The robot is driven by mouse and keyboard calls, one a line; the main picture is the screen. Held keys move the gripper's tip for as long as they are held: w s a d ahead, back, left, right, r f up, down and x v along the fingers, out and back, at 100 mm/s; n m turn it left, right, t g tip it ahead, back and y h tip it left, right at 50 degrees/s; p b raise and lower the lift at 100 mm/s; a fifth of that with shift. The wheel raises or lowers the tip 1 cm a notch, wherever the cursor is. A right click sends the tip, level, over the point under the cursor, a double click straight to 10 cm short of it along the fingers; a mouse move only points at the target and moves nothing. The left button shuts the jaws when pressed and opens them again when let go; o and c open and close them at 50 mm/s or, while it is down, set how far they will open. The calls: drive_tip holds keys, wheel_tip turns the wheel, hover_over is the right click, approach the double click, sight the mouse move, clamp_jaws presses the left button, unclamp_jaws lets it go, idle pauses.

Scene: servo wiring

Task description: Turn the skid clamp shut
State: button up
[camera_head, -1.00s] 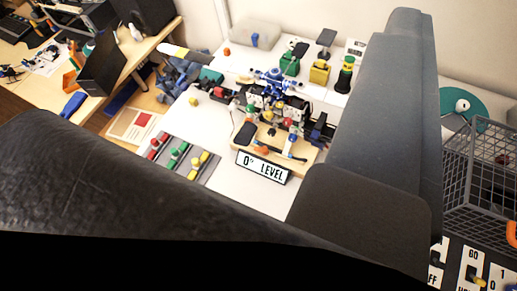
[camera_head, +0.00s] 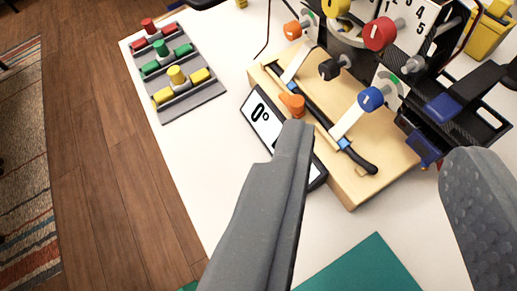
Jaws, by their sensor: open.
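A wooden base board (camera_head: 350,192) carries an assembly of coloured knobs. An orange lever-like piece (camera_head: 292,103) stands at its near left edge, close to my left fingertip; whether they touch is unclear. A dark rod with a blue band and black handle (camera_head: 360,163) lies along the board. A blue knob (camera_head: 370,99), black knob (camera_head: 330,69), red knob (camera_head: 380,33) and another orange knob (camera_head: 293,30) stand farther back. No part is labelled as the skid clamp, so I cannot tell which it is. My gripper (camera_head: 378,140) is open, its two grey fingers spread over the board's near part.
A black-framed sign (camera_head: 262,116) reading 0° leans at the board's left edge, partly hidden by my left finger. A grey tray (camera_head: 192,108) with red, green and yellow pieces is at left. White table (camera_head: 180,155) lies clear between. A teal mat (camera_head: 350,270) is at the bottom.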

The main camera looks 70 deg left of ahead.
drive_tip(key=n+g+y+b, duration=0.1)
drive_tip(key=n+y+b, duration=0.1)
approach(296, 105)
drive_tip(key=b+x, duration=0.2)
drive_tip(key=x, duration=0.5)
drive_tip(key=shift+w+f, duration=0.1)
drive_tip(key=shift+f, duration=0.05)
drive_tip(key=shift+b+x, duration=0.35)
drive_tip(key=shift+x, duration=0.55)
